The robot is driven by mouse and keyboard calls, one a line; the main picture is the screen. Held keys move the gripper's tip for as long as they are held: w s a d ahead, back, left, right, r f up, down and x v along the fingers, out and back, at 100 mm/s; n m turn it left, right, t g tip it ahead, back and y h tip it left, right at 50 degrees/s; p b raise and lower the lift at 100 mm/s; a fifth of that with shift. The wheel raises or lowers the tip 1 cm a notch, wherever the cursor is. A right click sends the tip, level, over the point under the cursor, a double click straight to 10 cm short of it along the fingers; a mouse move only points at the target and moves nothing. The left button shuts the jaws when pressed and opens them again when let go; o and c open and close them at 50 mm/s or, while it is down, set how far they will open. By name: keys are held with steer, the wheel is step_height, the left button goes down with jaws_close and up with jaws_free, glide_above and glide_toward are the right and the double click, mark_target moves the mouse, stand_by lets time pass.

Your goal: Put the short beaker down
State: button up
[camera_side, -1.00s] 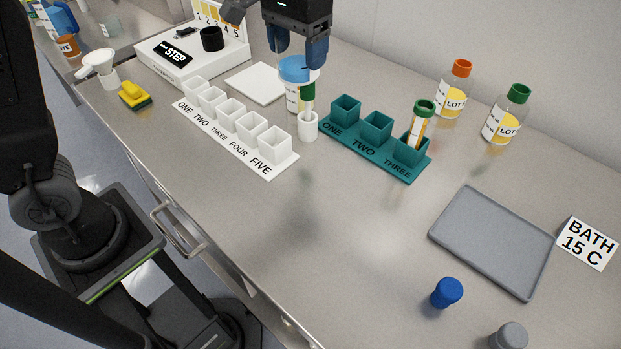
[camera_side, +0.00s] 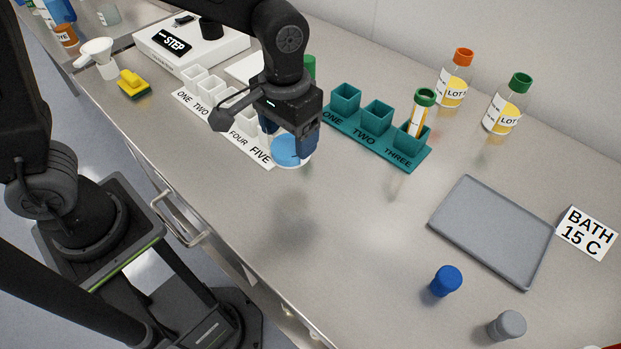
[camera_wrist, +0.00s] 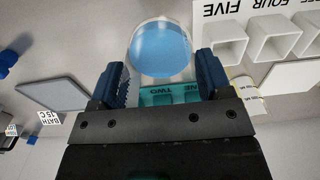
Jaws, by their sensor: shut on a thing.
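The short beaker (camera_side: 291,152), clear with blue content, is held in my gripper (camera_side: 287,140) near the FIVE end of the white rack. A soft shadow on the bench below suggests it is raised. In the side view my gripper hides part of the beaker. In the wrist view, the beaker (camera_wrist: 160,50) shows as a round blue disc between the two blue fingers of my gripper (camera_wrist: 161,75), which are shut on it.
The white rack (camera_side: 262,163) is beside the beaker, partly hidden by my arm. The teal rack (camera_side: 352,146) with a green-capped tube (camera_side: 422,113) stands to the right. A grey tray (camera_side: 492,232), blue stopper (camera_side: 446,281) and grey stopper (camera_side: 507,325) lie further right. The bench in front is clear.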

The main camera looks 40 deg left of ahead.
steer(key=d+f, duration=0.2)
steer(key=d, duration=0.1)
steer(key=d+f, duration=0.1)
steer(key=d, duration=0.1)
steer(key=shift+s, duration=0.3)
steer(key=shift+d+f, duration=0.1)
steer(key=shift+f, duration=2)
steer(key=shift+f, duration=0.15)
steer(key=o, duration=0.9)
step_height(320, 180, up, 12)
steer(key=s+a+r+t, duration=0.1)
steer(key=s+a+t, duration=0.1)
steer(key=a, duration=0.4)
steer(key=s+a+r+t, duration=0.1)
steer(key=s+a+r, duration=0.1)
steer(key=s+a, duration=0.3)
steer(key=s+a+r+t, duration=0.2)
steer(key=s+a, duration=0.1)
steer(key=a, duration=0.4)
steer(key=shift+s+a+t, duration=0.15)
steer(key=shift+s+t, duration=0.15)
steer(key=shift+s, duration=0.1)
